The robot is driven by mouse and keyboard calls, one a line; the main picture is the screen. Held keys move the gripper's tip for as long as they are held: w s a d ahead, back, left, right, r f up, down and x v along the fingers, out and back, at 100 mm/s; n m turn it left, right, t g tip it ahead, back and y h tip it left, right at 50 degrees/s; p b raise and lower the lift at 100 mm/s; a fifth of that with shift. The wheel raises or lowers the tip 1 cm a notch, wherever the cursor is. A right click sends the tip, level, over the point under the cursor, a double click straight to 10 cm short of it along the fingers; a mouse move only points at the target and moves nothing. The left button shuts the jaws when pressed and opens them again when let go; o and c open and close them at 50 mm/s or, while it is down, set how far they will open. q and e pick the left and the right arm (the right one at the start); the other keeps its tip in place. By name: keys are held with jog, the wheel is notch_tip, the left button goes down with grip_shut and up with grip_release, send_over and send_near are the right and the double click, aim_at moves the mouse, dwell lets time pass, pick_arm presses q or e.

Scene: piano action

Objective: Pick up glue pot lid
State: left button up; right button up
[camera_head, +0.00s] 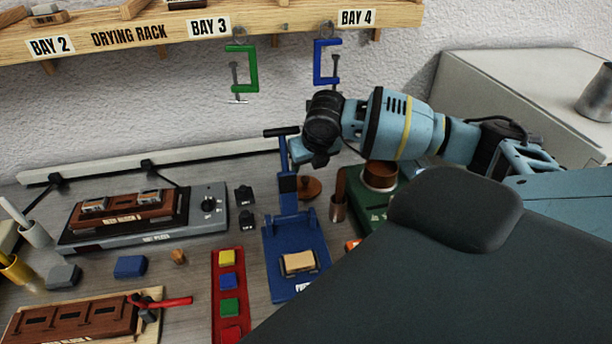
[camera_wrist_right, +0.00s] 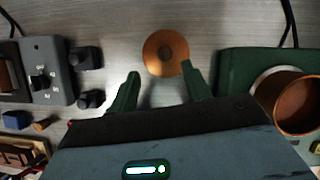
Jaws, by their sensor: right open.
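The glue pot lid (camera_wrist_right: 165,53) is a round copper-brown disc with a small centre knob, lying on the grey bench. In the head view the lid (camera_head: 309,188) shows beside the blue press. My right gripper (camera_wrist_right: 161,86) is open and empty, its green fingers pointing toward the lid with the lid just beyond their tips. In the head view my right gripper (camera_head: 314,158) is above the lid, its fingers mostly hidden. The copper glue pot (camera_head: 380,177) sits in a green heater; the pot also shows in the right wrist view (camera_wrist_right: 302,106). My left gripper is out of view.
The tall blue press (camera_head: 288,215) stands close left of the lid. A copper cup (camera_head: 338,208) holding a brown handle stands to its right. Two small black blocks (camera_head: 245,207) and a grey hot plate (camera_head: 208,207) lie further left. Clamps (camera_head: 241,70) hang from the drying rack above.

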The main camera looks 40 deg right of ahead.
aim_at(305, 178)
jog(key=shift+d+x, duration=0.15)
jog(key=shift+x, duration=1.55)
jog(key=shift+d+x, duration=0.2)
jog(key=shift+x, duration=1.5)
jog(key=shift+s, duration=0.2)
jog(key=shift+c, duration=0.5)
grip_shut()
